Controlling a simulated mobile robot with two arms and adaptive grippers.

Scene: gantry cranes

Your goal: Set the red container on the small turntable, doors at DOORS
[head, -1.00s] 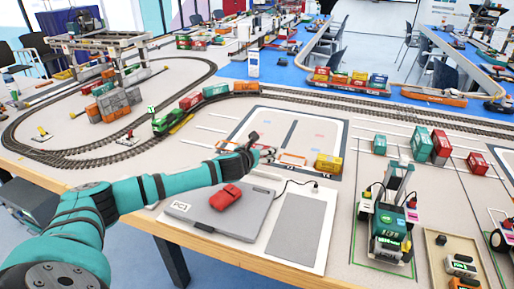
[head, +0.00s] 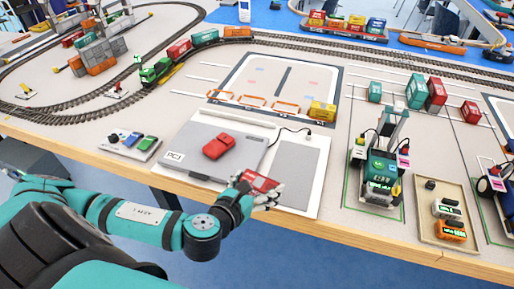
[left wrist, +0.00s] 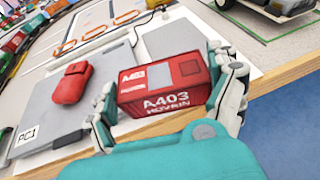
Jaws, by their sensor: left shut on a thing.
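My left gripper (head: 268,192) is over the table's front edge, shut on a red container (head: 258,182). In the left wrist view the red container (left wrist: 165,85) sits between the fingers of my left gripper (left wrist: 172,98), with white lettering "A403 HOVRIN" on the side facing the camera. Its top shows a white marking and a grey patch. The fingers cover its ends, and I cannot tell which end has doors. I cannot make out a small turntable or a DOORS label in either view. My right gripper is not in view.
A grey laptop-like box (head: 188,160) marked PC1 carries a rounded red object (head: 218,146). A bare grey pad (head: 298,170) lies right of it. A yellow container (head: 322,111) is behind.

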